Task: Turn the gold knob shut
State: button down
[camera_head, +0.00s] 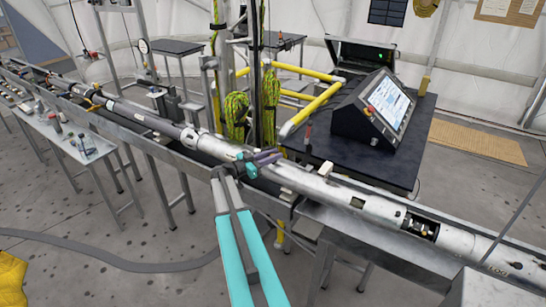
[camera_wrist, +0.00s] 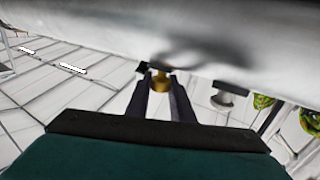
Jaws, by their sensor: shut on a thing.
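The gold knob (camera_wrist: 161,83) sits under a long pale metal cylinder (camera_wrist: 110,30) in the wrist view. My gripper (camera_wrist: 159,86) has its two dark fingers on either side of the knob and is shut on it. A similar silver knob (camera_wrist: 224,97) on a dark mount is just to the right, apart from the fingers. In the head view my gripper (camera_head: 265,158) is at the cylinder (camera_head: 330,190), near the middle of the picture. The gold knob cannot be made out there. Its exact turn angle cannot be told.
The cylinder runs along a metal trough (camera_head: 166,151) on stands. A console with a lit screen (camera_head: 390,102) stands on a dark table behind it, beside yellow pipes (camera_head: 315,107) and green ropes (camera_head: 236,115). A side table (camera_head: 60,150) holds small items at left. Floor in front is mostly open.

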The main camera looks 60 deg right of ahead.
jog(key=shift+w+f+m+g+y, duration=0.1)
jog(key=shift+f+m+g+y, duration=0.05)
jog(key=shift+m+g+y, duration=0.8)
jog(key=shift+a+g, duration=0.15)
jog(key=shift+g, duration=0.3)
jog(key=c, duration=1.6)
grip_release()
jog(key=shift+o, duration=0.2)
jog(key=b+v, duration=0.6)
jog(key=v, duration=0.7)
jog(key=shift+a, duration=0.35)
jog(key=shift+w, duration=0.1)
